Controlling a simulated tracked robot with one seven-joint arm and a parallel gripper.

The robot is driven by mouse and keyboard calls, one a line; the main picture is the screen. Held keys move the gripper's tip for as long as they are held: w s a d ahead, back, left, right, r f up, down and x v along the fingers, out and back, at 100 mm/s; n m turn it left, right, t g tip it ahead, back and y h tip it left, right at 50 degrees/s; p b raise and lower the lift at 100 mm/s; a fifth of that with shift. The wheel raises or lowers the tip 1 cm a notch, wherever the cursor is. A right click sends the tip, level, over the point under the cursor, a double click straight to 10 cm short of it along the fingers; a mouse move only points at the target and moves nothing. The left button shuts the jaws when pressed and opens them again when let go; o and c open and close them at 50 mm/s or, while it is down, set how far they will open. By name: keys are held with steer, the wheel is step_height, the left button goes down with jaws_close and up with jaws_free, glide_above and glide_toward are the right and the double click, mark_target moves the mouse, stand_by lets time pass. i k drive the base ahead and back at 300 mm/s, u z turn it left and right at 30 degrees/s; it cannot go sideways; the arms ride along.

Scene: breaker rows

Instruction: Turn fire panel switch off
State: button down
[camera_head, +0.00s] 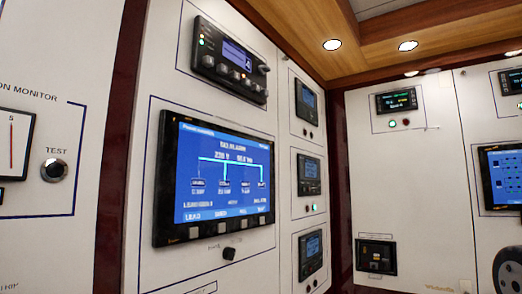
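No switch in the head view carries a label that I can read as fire panel. A white wall panel (150,270) holds a large blue display (222,180) with a row of buttons under it. A small black knob (229,253) sits below that display. Above it is a black control unit (229,62) with several lit lights and buttons. At the left edge, a round button (54,170) sits under the word TEST. My gripper is not in view.
Three small dark display units (308,178) run down the narrow panel in the corner. The right wall holds a small display (396,100), a black box-like unit (376,257) and another blue screen (502,177). A dark round object (508,270) shows at the right edge.

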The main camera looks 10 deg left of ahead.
mark_target(262, 70)
steer(key=u, duration=0.2)
steer(key=i, duration=0.65)
steer(key=u, duration=1.35)
